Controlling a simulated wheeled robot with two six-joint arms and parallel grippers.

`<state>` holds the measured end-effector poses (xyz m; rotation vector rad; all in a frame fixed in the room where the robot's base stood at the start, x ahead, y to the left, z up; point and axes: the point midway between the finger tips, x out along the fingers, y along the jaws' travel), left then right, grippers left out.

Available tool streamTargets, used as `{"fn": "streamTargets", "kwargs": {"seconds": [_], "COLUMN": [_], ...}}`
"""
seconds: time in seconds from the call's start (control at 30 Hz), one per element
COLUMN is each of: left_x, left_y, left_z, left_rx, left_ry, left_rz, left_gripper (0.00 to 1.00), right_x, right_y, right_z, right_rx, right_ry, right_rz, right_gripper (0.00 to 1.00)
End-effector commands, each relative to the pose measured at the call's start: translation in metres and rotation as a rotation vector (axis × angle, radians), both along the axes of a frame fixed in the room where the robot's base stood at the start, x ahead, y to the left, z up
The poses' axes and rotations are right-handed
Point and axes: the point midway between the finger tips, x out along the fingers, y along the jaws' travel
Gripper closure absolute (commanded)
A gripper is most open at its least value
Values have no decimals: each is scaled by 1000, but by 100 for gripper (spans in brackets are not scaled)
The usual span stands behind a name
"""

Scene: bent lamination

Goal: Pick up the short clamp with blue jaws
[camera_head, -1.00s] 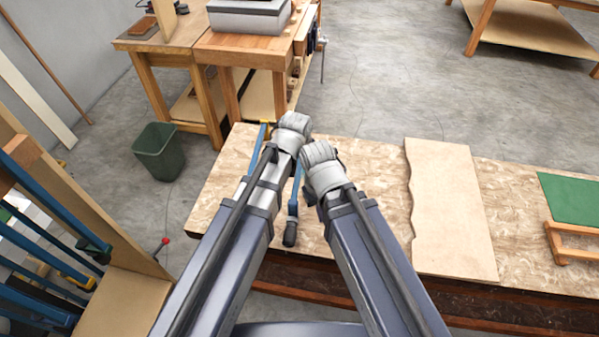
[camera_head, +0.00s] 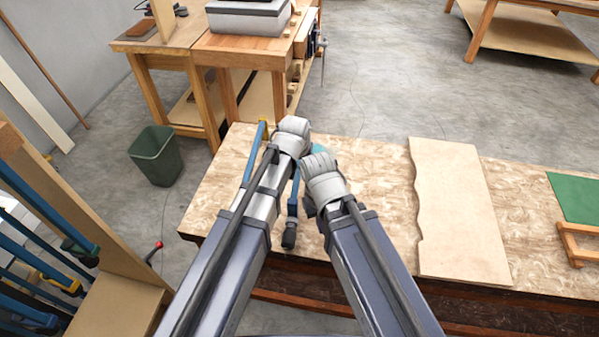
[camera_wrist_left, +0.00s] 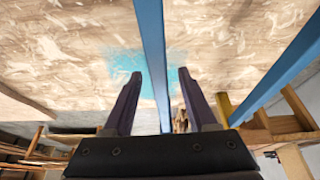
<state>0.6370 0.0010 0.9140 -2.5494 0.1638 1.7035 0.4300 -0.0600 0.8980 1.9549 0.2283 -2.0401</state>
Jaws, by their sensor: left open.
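Two blue-barred clamps lie on the worktable (camera_head: 375,165) in the head view. One blue bar (camera_head: 254,150) runs along the left of my left wrist, with a yellow end at its top. The other bar (camera_head: 294,190) shows between my arms and ends in a black handle (camera_head: 289,235). Their jaws are mostly hidden, so I cannot tell the jaw colour. My left gripper (camera_wrist_left: 157,75) is open in the left wrist view, with a blue bar (camera_wrist_left: 151,30) between its fingers, not gripped. My right gripper (camera_head: 322,178) is beside the left one, its fingers hidden by its wrist.
A teal patch (camera_wrist_left: 130,70) lies on the table under the left gripper. A wavy-edged board (camera_head: 455,210) and a green-topped stand (camera_head: 577,198) are to the right. A rack of clamps (camera_head: 40,250) stands at left, near a green bin (camera_head: 157,155). A workbench (camera_head: 250,50) is behind.

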Motion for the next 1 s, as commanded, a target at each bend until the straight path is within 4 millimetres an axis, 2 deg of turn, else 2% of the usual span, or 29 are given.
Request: {"fn": "streamTargets", "kwargs": {"seconds": [0.07, 0.57, 1.0], "left_x": [0, 0, 0], "left_y": [0, 0, 0], "left_z": [1, 1, 1], "left_rx": [0, 0, 0], "left_ry": [0, 0, -1], "left_rz": [0, 0, 0], "left_gripper": [43, 99, 100], "right_x": [0, 0, 0], "right_y": [0, 0, 0], "right_z": [1, 1, 1], "right_rx": [0, 0, 0], "right_ry": [0, 0, 0], "right_rz": [0, 0, 0], "right_gripper": [100, 100, 100]}}
